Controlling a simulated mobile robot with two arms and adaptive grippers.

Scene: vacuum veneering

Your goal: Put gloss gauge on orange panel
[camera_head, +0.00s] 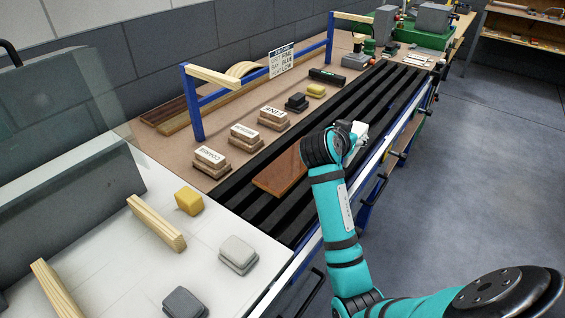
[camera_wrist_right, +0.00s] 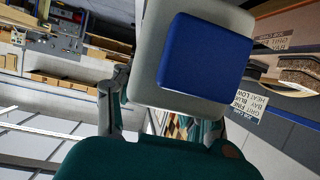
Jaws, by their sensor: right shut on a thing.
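The orange panel (camera_head: 281,174) is a flat orange-brown board lying on the black slatted bed, just left of my right wrist. My right gripper (camera_wrist_right: 163,112) is shut on a pale grey block with a blue face, which appears to be the gloss gauge (camera_wrist_right: 205,58). In the head view, a white piece of what looks like the gauge (camera_head: 359,129) shows past my dark wrist, above the slats and beyond the panel. The wrist hides most of the gripper and the panel's right end. My left gripper is in neither view.
Sanding blocks labelled coarse (camera_head: 208,160), medium and fine stand left of the slats (camera_head: 258,205). A blue frame (camera_head: 193,105) rises behind them. Yellow (camera_head: 189,201) and grey blocks (camera_head: 238,254) and wood strips lie on the white table at front left. Machines stand at the far end.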

